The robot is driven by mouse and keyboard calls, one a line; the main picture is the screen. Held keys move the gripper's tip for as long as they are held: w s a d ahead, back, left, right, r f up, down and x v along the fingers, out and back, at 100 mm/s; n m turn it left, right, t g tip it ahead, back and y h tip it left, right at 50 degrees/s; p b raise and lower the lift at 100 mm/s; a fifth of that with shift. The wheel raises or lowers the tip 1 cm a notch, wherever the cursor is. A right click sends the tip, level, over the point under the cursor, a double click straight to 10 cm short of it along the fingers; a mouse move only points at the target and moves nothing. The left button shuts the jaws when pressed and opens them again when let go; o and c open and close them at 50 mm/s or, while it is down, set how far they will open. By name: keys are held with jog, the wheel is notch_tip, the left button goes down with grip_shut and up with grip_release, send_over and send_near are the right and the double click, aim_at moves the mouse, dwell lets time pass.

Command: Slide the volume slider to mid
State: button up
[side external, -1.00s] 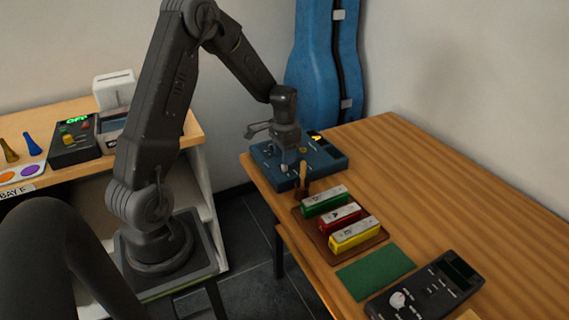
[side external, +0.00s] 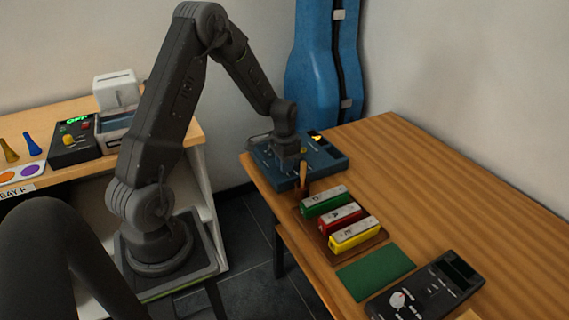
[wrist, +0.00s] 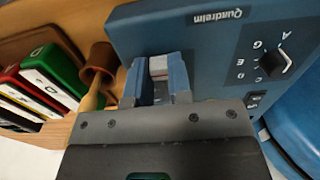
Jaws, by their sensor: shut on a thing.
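The blue instrument box (side external: 328,166) lies at the far left end of the wooden table, and its top panel (wrist: 205,45) fills the upper wrist view. My gripper (side external: 289,157) is down at this panel. In the wrist view my gripper (wrist: 159,80) has its two fingers on either side of a small pale grey cap (wrist: 158,66), which appears to be the slider's. It is shut on this cap. The slider's track and scale marks are hidden by the fingers. A black knob (wrist: 277,62) with letters around it sits to the right.
A small brown cup with a wooden handle (side external: 303,176) stands close to the box's front edge. Green, red and yellow lettered blocks (side external: 341,216) lie on a brown tray. A green mat (side external: 375,272) and black meter (side external: 425,290) are nearer. The table's right side is clear.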

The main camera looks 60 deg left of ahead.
aim_at(299, 166)
grip_shut()
jog(key=w, duration=0.5)
jog(key=o, duration=0.7)
grip_release()
jog(key=shift+c, duration=0.2)
jog(key=shift+r, duration=0.1)
